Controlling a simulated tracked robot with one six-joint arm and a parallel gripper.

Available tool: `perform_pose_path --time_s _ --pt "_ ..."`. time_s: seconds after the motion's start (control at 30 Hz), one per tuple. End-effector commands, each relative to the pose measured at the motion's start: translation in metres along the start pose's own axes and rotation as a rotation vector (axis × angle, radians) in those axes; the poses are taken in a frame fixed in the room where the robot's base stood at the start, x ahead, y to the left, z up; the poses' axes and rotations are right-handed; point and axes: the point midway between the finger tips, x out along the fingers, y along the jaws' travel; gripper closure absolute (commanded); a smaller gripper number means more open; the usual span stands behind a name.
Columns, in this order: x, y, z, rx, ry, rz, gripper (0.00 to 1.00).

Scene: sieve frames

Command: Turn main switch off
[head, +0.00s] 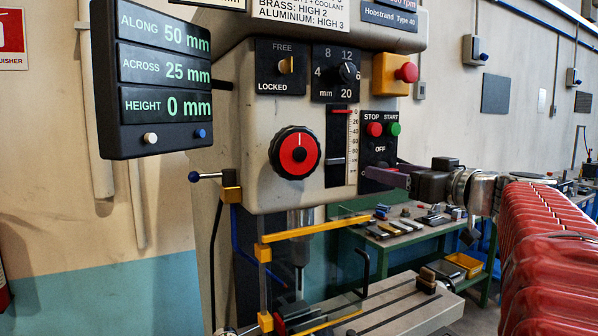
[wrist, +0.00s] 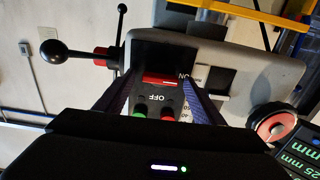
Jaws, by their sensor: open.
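The main switch panel (head: 380,150) is the dark plate on the machine's front, with OFF lettered below the red STOP button (head: 374,129) and green START button (head: 394,129). In the head view my gripper (head: 368,174) reaches in from the right at the panel's lower edge and hides the switch there. In the wrist view, which is upside down, the red main switch (wrist: 160,80) shows between the two fingers of my gripper (wrist: 158,74), with OFF and ON lettering beside it. The fingers are apart, one on each side; I cannot tell whether they touch it.
A red emergency button (head: 406,72) on a yellow box sits above the panel. A red handwheel (head: 295,153) and a scale slider are to the left. A black-knobbed lever (wrist: 55,49) shows in the wrist view. A green bench (head: 400,235) with tools stands behind.

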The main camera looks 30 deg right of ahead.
Motion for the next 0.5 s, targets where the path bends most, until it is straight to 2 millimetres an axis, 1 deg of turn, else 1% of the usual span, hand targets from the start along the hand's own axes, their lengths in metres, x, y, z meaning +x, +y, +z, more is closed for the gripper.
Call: perform_pose_path --time_s 0.03,0.07,0.5 --pt "0.0 0.0 0.0001 0.0 0.0 0.0 0.38" --pt "0.0 -0.0001 0.0001 0.0 0.0 0.0 0.4" --pt "-0.0001 -0.0002 0.0002 0.0 0.0 -0.001 0.71"
